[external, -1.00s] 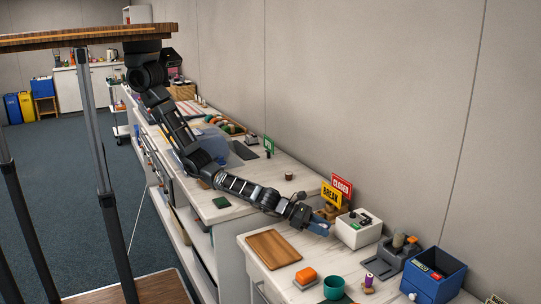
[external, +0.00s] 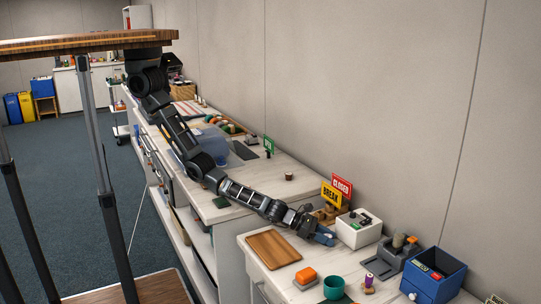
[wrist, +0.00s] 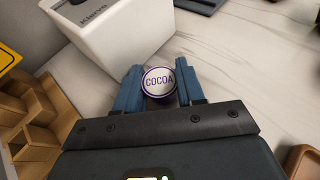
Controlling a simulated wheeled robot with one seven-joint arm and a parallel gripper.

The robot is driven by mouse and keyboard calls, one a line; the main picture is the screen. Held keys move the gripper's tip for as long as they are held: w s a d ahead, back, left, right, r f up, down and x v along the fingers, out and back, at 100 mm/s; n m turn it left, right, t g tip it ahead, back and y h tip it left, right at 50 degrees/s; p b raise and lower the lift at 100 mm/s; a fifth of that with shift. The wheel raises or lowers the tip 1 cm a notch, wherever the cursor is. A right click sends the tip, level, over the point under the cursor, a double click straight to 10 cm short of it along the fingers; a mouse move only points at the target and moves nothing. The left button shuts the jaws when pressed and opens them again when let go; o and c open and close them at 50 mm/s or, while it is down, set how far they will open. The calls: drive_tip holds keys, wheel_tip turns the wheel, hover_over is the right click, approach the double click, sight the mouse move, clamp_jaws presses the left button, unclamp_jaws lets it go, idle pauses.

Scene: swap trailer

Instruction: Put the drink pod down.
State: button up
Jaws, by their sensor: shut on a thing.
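The drink pod (wrist: 158,80) has a white lid that reads COCOA and a purple rim. In the wrist view it sits between the two blue fingers of my gripper (wrist: 157,88), which are shut on it. Its lid faces the camera, and its lower part is hidden, so I cannot tell if it touches the counter. In the external view my gripper (external: 325,240) is low over the pale counter, just left of the white box (external: 357,232). The pod is not clear in that view.
A stepped wooden holder (wrist: 38,125) stands left of my gripper. BREAK (external: 331,194) and CLOSED signs stand behind. A wooden board (external: 272,249), an orange-topped container (external: 305,277) and a teal cup (external: 334,288) are nearer the front. Bare counter (wrist: 235,70) lies right of the fingers.

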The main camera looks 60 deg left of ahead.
drive_tip(key=shift+f, duration=0.2)
drive_tip(key=o, duration=0.7)
drive_tip(key=shift+o, duration=0.2)
drive_tip(key=shift+r, duration=0.15)
drive_tip(key=shift+r, duration=0.15)
drive_tip(key=p+v, duration=0.5)
drive_tip(key=v, duration=0.7)
